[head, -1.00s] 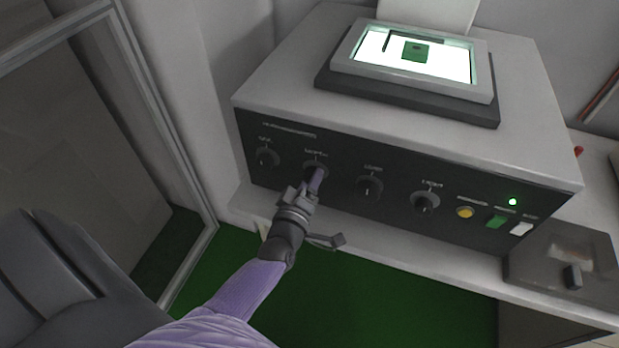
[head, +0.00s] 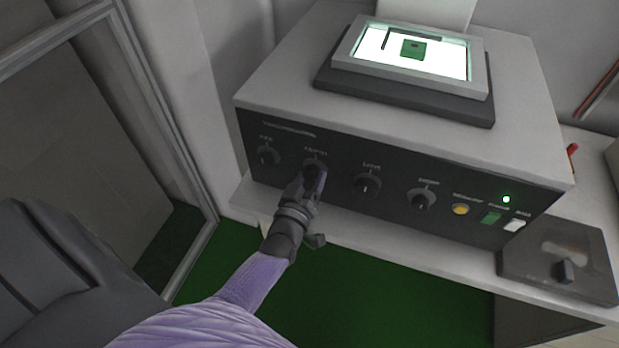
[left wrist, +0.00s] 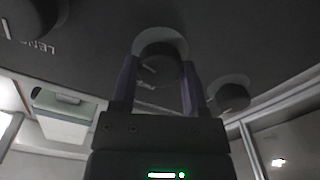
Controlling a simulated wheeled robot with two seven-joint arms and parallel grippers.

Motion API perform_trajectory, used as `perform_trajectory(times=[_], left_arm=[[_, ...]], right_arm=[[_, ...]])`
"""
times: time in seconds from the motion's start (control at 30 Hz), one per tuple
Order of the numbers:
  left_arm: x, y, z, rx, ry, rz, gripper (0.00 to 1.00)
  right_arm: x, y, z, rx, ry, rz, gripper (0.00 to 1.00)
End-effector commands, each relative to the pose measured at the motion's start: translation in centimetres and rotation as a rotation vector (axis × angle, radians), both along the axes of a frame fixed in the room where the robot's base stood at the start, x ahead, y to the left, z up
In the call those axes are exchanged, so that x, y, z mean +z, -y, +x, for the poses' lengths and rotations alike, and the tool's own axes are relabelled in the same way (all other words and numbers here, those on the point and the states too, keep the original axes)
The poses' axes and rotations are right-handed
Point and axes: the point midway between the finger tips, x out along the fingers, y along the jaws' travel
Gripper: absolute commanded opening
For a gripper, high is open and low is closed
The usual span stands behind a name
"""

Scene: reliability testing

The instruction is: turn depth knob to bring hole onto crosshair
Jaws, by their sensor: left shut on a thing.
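The depth knob (head: 314,166) is the second dark knob from the left on the black front panel. My left gripper (head: 316,182) is shut on it from the front. In the left wrist view the knob (left wrist: 160,70) with its pale pointer line sits between the two fingers of my left gripper (left wrist: 159,85). On the lit screen (head: 451,62) on top of the machine, a green square (head: 413,49) shows with a small dark hole mark near its top. The crosshair is too small to make out. My right gripper is out of view.
Other knobs flank the held one: one to the left (head: 268,156) and two to the right (head: 367,185). A grey box (head: 560,262) sits at the shelf's right.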

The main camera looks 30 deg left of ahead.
Motion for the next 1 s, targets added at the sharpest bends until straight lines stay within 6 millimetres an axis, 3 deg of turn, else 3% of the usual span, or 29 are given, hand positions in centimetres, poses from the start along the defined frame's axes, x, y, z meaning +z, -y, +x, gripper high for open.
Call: perform_trajectory(times=[0.43, 0.47, 0.6, 0.63, 0.9, 1.0], left_arm=[[-0.1, 0.0, -0.1, -0.001, -0.006, 0.008, 0.00], [-0.1, 0.0, -0.1, -0.001, -0.006, 0.008, 0.60], [-0.1, 0.0, 0.0, 0.000, -0.005, 0.007, 0.89], [-0.1, 0.0, 0.0, 0.000, -0.004, 0.007, 0.93], [0.0, 0.0, -0.1, 0.000, -0.003, 0.008, 0.93], [0.0, 0.3, -1.3, 0.000, -0.005, 0.007, 0.93]], right_arm=[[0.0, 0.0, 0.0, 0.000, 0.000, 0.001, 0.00], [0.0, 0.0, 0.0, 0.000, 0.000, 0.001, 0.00], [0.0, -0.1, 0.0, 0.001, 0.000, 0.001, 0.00], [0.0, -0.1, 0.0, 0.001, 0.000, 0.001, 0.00], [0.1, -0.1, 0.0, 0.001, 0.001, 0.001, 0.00], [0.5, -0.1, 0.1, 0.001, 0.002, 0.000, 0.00]])
